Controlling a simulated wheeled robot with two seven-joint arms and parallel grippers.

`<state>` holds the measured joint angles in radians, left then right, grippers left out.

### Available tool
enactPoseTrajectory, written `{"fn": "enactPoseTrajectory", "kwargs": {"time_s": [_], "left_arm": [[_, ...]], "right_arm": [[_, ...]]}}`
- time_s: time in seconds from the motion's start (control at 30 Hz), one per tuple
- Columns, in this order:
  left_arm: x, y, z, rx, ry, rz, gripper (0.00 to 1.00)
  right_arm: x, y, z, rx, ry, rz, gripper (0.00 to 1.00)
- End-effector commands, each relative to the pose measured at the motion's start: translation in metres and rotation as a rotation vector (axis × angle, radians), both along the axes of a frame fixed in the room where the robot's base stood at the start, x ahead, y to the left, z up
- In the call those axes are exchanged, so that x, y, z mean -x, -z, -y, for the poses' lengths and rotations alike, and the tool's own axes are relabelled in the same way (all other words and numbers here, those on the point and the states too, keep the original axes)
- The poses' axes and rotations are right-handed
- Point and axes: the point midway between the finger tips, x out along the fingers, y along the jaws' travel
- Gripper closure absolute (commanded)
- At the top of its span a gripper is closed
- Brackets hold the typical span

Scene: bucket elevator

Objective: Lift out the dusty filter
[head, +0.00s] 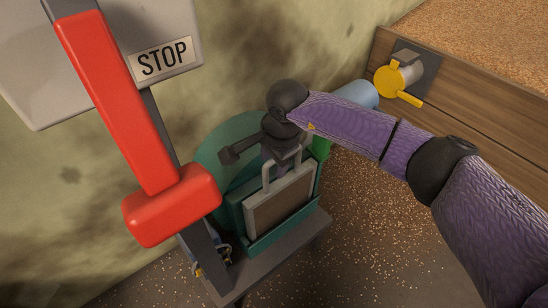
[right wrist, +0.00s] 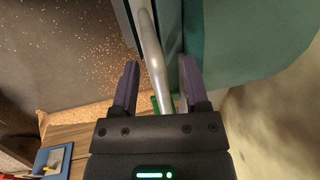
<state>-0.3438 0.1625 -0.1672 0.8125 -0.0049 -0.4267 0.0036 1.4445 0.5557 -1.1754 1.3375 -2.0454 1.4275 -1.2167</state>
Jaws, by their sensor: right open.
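The dusty filter (head: 280,208), a flat brown panel in a pale frame, stands in an open-topped teal housing (head: 268,244) in the head view. A pale grey loop handle (head: 265,177) rises from its top. My right gripper (head: 282,162) is at the top of this handle. In the right wrist view, the metal handle bar (right wrist: 153,48) runs between the two spread fingers of the gripper (right wrist: 158,68), which is open around it. Part of the handle is hidden by the gripper in the head view. My left gripper is not in view.
A big red lever (head: 120,100) stands in the left foreground, with a STOP sign (head: 163,58) behind it. A yellow-handled valve (head: 393,82) is on the wooden bin wall (head: 460,95) at right. Grain is scattered over the floor (head: 365,225).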

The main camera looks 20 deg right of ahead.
Motion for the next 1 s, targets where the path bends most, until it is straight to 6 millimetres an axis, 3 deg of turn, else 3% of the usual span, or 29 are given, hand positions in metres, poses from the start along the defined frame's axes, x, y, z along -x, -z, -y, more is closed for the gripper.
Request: {"fn": "enactPoseTrajectory", "kwargs": {"time_s": [0.03,0.3,0.53,0.57,0.63,1.0], "left_arm": [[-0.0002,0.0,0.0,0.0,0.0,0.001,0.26],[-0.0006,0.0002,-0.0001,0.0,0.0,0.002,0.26],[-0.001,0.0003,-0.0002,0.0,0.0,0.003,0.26],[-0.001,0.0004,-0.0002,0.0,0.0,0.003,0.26],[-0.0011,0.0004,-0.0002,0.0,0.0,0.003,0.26],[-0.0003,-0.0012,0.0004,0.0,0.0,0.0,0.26]], "right_arm": [[0.0,-0.0001,0.0,0.0,0.0,0.0,0.45],[0.0001,0.0,-0.0001,-0.001,0.0,0.0,1.0],[0.0002,0.0001,0.0,-0.001,0.001,0.0,1.0],[0.0002,0.0001,0.0,-0.001,0.001,-0.001,0.85],[0.0002,0.0001,0.0,-0.001,0.001,-0.001,0.99],[0.0003,-0.0023,-0.0005,-0.001,0.0,0.0,1.0]]}}
